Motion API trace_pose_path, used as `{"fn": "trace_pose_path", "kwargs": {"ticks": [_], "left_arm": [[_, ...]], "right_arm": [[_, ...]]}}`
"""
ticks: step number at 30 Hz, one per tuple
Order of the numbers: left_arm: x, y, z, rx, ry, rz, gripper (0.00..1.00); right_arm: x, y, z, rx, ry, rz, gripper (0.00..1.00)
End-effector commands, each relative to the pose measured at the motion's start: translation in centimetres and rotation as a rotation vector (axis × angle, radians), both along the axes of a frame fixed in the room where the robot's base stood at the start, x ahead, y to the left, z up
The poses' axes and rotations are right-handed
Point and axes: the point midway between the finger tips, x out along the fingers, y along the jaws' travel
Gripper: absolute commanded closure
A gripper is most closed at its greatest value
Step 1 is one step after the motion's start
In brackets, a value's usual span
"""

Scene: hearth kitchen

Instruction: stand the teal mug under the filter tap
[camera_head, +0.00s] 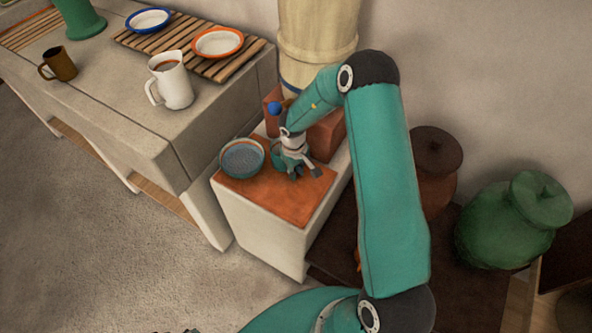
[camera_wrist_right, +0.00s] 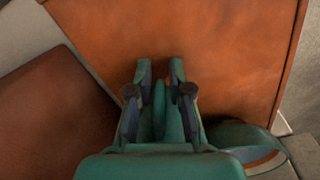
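The teal mug (camera_head: 277,154) shows in part on the left of my right gripper (camera_head: 303,172), low over the orange counter top; the gripper hides the rest. In the right wrist view my right gripper (camera_wrist_right: 161,66) has its fingers close together with a narrow teal piece between them, which looks like the mug's handle. I cannot tell whether the mug touches the counter top. The filter (camera_head: 317,40) is a tall cream vessel on a terracotta block (camera_head: 326,132). A blue knob (camera_head: 274,108) marks its tap, behind and above the mug. My left gripper is not clearly in view.
A teal bowl (camera_head: 242,158) stands close left of the mug on the orange top (camera_head: 290,207). The top's front is clear. A white mug (camera_head: 174,84), brown mug (camera_head: 61,65) and plates on slatted racks occupy the left counter. A green jar (camera_head: 510,225) stands right.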

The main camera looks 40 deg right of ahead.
Motion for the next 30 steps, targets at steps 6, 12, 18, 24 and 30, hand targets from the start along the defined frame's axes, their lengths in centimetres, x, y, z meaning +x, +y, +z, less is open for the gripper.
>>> {"fn": "trace_pose_path", "kwargs": {"ticks": [6, 12, 18, 24, 30], "left_arm": [[0.0, 0.0, 0.0, 0.0, 0.0, 0.0, 0.65], [0.0, 0.0, 0.1, 0.0, 0.0, 0.0, 0.65], [0.0, 0.0, 0.7, 0.0, 0.0, 0.0, 0.65], [0.0, 0.0, 1.3, 0.0, 0.0, 0.0, 0.65], [0.0, 0.0, 1.5, 0.0, 0.0, 0.0, 0.65]], "right_arm": [[0.0, 0.0, 0.0, 0.0, 0.0, 0.0, 0.65], [0.0, 0.0, 0.4, 0.0, -0.001, 0.0, 0.65], [0.1, 0.1, 2.9, -0.002, -0.004, 0.0, 0.65], [0.1, 0.3, 6.0, -0.001, -0.003, 0.0, 0.65], [0.0, 0.4, 7.5, 0.0, -0.001, 0.001, 0.65]]}}
